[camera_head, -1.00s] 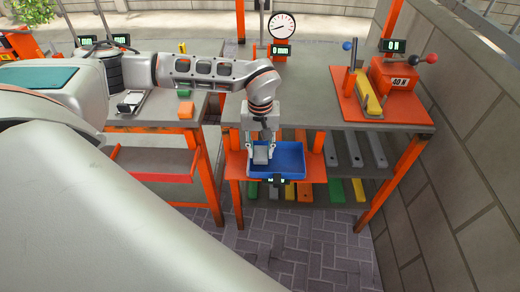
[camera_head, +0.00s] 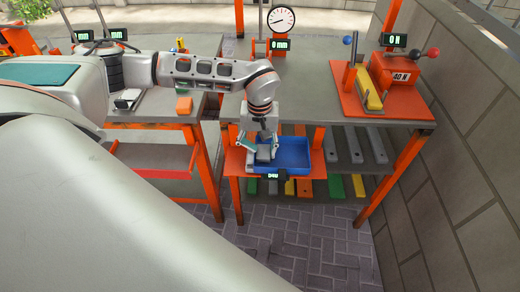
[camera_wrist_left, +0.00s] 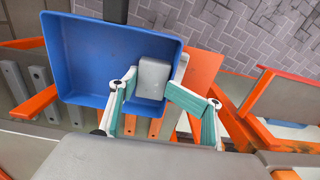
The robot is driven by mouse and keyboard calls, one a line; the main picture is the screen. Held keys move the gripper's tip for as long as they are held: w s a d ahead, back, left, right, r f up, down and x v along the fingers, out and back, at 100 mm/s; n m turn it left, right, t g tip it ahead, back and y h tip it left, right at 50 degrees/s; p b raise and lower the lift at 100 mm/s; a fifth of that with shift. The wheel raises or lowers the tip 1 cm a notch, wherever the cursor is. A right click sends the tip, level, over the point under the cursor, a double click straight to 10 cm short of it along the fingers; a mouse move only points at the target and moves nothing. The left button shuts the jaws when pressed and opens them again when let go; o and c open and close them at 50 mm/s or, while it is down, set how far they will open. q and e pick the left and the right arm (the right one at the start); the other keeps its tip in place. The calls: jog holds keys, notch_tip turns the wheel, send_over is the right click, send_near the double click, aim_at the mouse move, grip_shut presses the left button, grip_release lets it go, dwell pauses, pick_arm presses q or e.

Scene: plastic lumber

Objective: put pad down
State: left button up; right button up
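The pad, a grey block (camera_head: 264,153), shows at the left end of a blue tray (camera_head: 296,167). In the left wrist view the pad (camera_wrist_left: 152,78) overlaps the tray's right part, near the rim of the tray (camera_wrist_left: 75,98). My left gripper (camera_head: 261,147) is just above it. In the wrist view its teal-lined fingers (camera_wrist_left: 154,90) are spread on either side of the pad, with a clear gap on the right side. Whether the left finger still touches the pad, I cannot tell. The pad's underside is hidden. My right gripper is not in view.
The tray sits on an orange shelf (camera_head: 236,166) at the bench front. An orange block (camera_head: 184,105) lies on the left bench. A stone wall borders the right.

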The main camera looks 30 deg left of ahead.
aim_at(260, 151)
pick_arm(q)
notch_tip(260, 151, up, 13)
jog(key=p, duration=0.1)
jog(key=s+d+f+n+g+h, duration=0.2)
jog(key=s+d+h, duration=0.3)
jog(key=d, duration=0.8)
jog(key=s+d+f+n+g+h, duration=0.15)
jog(key=s+d+h, duration=0.35)
jog(key=d, duration=0.8)
jog(key=d+r+n+t+h, duration=0.5)
jog(key=d+r+n+h, duration=0.5)
jog(key=n, duration=0.7)
jog(key=w+a+f+n+t+y, duration=0.45)
jog(key=a+f+n+t, duration=0.2)
jog(key=n, duration=0.75)
jog(key=w+a+f+n+t+y, duration=0.3)
jog(key=a+f+n+t+y, duration=0.4)
jog(key=n, duration=0.7)
jog(key=s+a+f+n+g+y, duration=0.2)
jog(key=s+a+f+n, duration=0.3)
jog(key=f, duration=0.5)
jog(key=s+a+f+n+g+y, duration=0.2)
jog(key=s+a+f+n+y, duration=0.1)
jog(key=s+a+f+n, duration=0.3)
notch_tip(260, 151, down, 4)
jog(key=shift+s+a+f+n+y, duration=0.2)
jog(key=shift+s+n+y, duration=0.15)
jog(key=shift+s+n, duration=0.7)
jog(key=shift+w+d, duration=0.1)
